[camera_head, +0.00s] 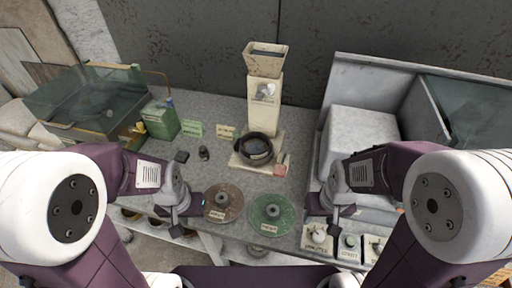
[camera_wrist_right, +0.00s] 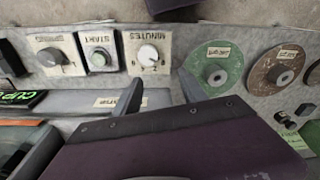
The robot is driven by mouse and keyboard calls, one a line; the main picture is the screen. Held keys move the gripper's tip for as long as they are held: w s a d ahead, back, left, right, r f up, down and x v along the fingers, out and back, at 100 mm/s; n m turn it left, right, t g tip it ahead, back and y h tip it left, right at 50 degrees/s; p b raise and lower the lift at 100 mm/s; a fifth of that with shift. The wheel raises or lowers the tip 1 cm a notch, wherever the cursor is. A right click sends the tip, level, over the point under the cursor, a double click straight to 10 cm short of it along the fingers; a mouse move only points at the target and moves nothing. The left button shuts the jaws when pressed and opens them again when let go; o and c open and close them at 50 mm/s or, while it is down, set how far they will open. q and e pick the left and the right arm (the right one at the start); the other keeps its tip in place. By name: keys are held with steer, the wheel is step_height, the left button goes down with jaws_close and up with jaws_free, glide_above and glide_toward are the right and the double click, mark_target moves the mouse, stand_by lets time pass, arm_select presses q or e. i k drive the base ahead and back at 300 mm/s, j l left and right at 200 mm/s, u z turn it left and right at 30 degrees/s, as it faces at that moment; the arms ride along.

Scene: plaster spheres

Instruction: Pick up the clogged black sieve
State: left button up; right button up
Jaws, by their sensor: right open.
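The black sieve (camera_head: 257,148) is a dark round ring on the cream base of a tall hopper device, at the middle of the bench in the head view. Grey material shows inside it, but I cannot tell how clogged it is. My left gripper (camera_head: 186,207) is at the bench's front, left of and nearer than the sieve; its jaw gap is unclear. My right gripper (camera_head: 334,207) is at the front right, apart from the sieve. In the right wrist view its fingers (camera_wrist_right: 160,90) are spread and empty. The sieve is not seen there.
A brown disc (camera_head: 223,202) and a green disc (camera_head: 271,210) lie in front of the sieve. The cream hopper (camera_head: 265,90) rises behind it. A green box (camera_head: 160,121) stands left, a grey cabinet (camera_head: 360,140) right. Control knobs (camera_head: 348,242) sit at front right.

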mark_target(254, 145)
steer(key=i+j+u, duration=0.15)
steer(key=j+u, duration=0.25)
steer(key=i+j+u, duration=0.15)
steer(key=u, duration=0.3)
